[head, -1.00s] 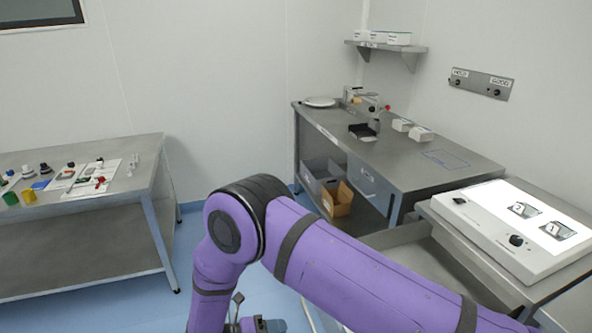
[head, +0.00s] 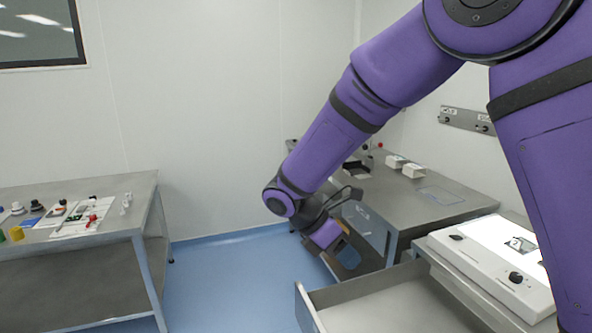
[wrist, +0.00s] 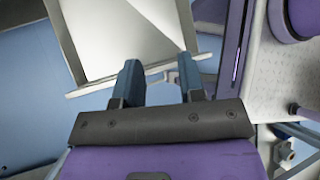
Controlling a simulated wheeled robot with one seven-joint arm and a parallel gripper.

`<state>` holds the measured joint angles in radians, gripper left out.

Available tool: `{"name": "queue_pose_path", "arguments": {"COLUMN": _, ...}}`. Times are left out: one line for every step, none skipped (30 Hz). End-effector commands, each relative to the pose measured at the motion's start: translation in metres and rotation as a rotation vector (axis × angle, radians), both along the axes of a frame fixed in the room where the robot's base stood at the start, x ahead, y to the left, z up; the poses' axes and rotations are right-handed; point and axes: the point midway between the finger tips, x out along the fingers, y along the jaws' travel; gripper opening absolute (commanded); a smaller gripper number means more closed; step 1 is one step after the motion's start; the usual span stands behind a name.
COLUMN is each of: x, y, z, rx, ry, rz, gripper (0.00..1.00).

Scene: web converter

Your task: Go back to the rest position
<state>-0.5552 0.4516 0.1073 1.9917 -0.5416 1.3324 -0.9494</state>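My purple arm crosses the right half of the head view, and its wrist hangs in front of the back metal table. My gripper (wrist: 158,78) shows in the wrist view with its two blue-grey fingers apart and nothing between them. In the head view the hand's end (head: 345,252) is small and partly hidden. Beyond the fingers in the wrist view is an open metal drawer (wrist: 125,40), which looks empty. The fingers do not appear to touch it.
The open drawer (head: 312,312) juts out at the lower middle, beside a white panel box (head: 480,262) with knobs. A metal table (head: 75,245) with small parts stands at left. The back table (head: 450,205) holds white boxes. Blue floor (head: 225,285) is clear between the tables.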

Motion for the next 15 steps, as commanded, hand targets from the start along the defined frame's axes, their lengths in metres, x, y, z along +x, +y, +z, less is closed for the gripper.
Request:
{"name": "queue_pose_path", "arguments": {"x": -0.003, "y": -0.013, "z": 0.016, "rx": 0.029, "ry": -0.046, "rz": -0.057, "gripper": 0.37}}
{"name": "queue_pose_path", "arguments": {"x": -0.005, "y": -0.019, "z": 0.024, "rx": 0.047, "ry": -0.072, "rz": -0.094, "gripper": 0.37}}
{"name": "queue_pose_path", "arguments": {"x": -0.008, "y": -0.028, "z": 0.034, "rx": 0.069, "ry": -0.107, "rz": -0.140, "gripper": 0.37}}
{"name": "queue_pose_path", "arguments": {"x": -0.010, "y": -0.034, "z": 0.041, "rx": 0.086, "ry": -0.133, "rz": -0.176, "gripper": 0.37}}
{"name": "queue_pose_path", "arguments": {"x": -0.013, "y": -0.041, "z": 0.048, "rx": 0.103, "ry": -0.159, "rz": -0.213, "gripper": 0.37}}
{"name": "queue_pose_path", "arguments": {"x": -0.017, "y": -0.049, "z": 0.057, "rx": 0.125, "ry": -0.193, "rz": -0.261, "gripper": 0.37}}
{"name": "queue_pose_path", "arguments": {"x": -0.020, "y": -0.055, "z": 0.064, "rx": 0.142, "ry": -0.219, "rz": -0.297, "gripper": 0.37}}
{"name": "queue_pose_path", "arguments": {"x": -0.024, "y": -0.061, "z": 0.070, "rx": 0.158, "ry": -0.245, "rz": -0.334, "gripper": 0.37}}
{"name": "queue_pose_path", "arguments": {"x": -0.029, "y": -0.070, "z": 0.079, "rx": 0.180, "ry": -0.280, "rz": -0.384, "gripper": 0.37}}
{"name": "queue_pose_path", "arguments": {"x": -0.032, "y": -0.076, "z": 0.085, "rx": 0.196, "ry": -0.305, "rz": -0.420, "gripper": 0.37}}
{"name": "queue_pose_path", "arguments": {"x": -0.036, "y": -0.082, "z": 0.091, "rx": 0.213, "ry": -0.331, "rz": -0.457, "gripper": 0.37}}
{"name": "queue_pose_path", "arguments": {"x": -0.042, "y": -0.089, "z": 0.098, "rx": 0.235, "ry": -0.364, "rz": -0.508, "gripper": 0.37}}
{"name": "queue_pose_path", "arguments": {"x": -0.046, "y": -0.095, "z": 0.104, "rx": 0.251, "ry": -0.390, "rz": -0.545, "gripper": 0.37}}
{"name": "queue_pose_path", "arguments": {"x": -0.051, "y": -0.101, "z": 0.109, "rx": 0.268, "ry": -0.415, "rz": -0.584, "gripper": 0.37}}
{"name": "queue_pose_path", "arguments": {"x": -0.057, "y": -0.108, "z": 0.116, "rx": 0.289, "ry": -0.448, "rz": -0.633, "gripper": 0.37}}
